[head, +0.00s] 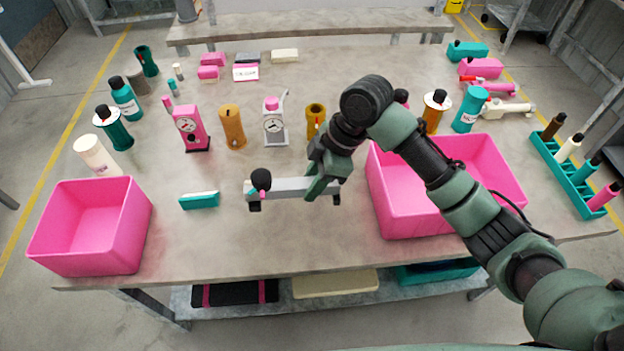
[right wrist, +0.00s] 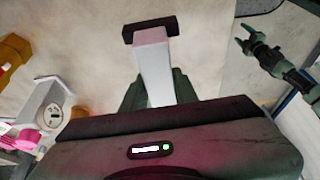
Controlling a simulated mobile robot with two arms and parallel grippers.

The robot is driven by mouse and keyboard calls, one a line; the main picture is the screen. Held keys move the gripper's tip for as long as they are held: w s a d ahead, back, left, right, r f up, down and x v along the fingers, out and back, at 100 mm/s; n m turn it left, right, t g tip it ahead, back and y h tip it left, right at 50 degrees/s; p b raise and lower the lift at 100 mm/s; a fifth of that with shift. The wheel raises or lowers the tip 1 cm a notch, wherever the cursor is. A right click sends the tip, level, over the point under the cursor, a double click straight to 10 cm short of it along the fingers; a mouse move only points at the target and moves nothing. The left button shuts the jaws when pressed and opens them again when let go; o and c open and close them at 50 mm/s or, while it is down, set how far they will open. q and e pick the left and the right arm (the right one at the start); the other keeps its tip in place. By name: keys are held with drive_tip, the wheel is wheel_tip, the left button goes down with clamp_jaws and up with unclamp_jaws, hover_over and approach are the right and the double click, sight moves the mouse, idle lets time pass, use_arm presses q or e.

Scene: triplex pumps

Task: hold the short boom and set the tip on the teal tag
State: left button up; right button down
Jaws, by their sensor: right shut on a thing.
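The short boom, a pale grey bar (head: 290,187) with black end pieces, lies level over the near middle of the table. A black and pink knob (head: 260,181) shows at its left end. My right gripper (head: 318,186) is shut on the bar near its right end. In the right wrist view, the bar (right wrist: 155,68) runs out from between the fingers to a black crosspiece (right wrist: 150,29). A small teal block with a pale top (head: 199,201), seemingly the teal tag, lies left of the bar, apart from it. My left gripper (right wrist: 243,36) shows small in the right wrist view, its fingers apart.
Pink bins stand at the left (head: 92,252) and right (head: 385,205). A grey gauge stand (head: 276,128), a pink gauge (head: 191,128) and a tan cylinder (head: 232,127) stand behind the bar. A teal rack (head: 568,178) is far right. The table around the teal block is clear.

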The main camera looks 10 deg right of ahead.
drive_tip(key=shift+f+b, duration=1.5)
drive_tip(key=shift+f, duration=2.4)
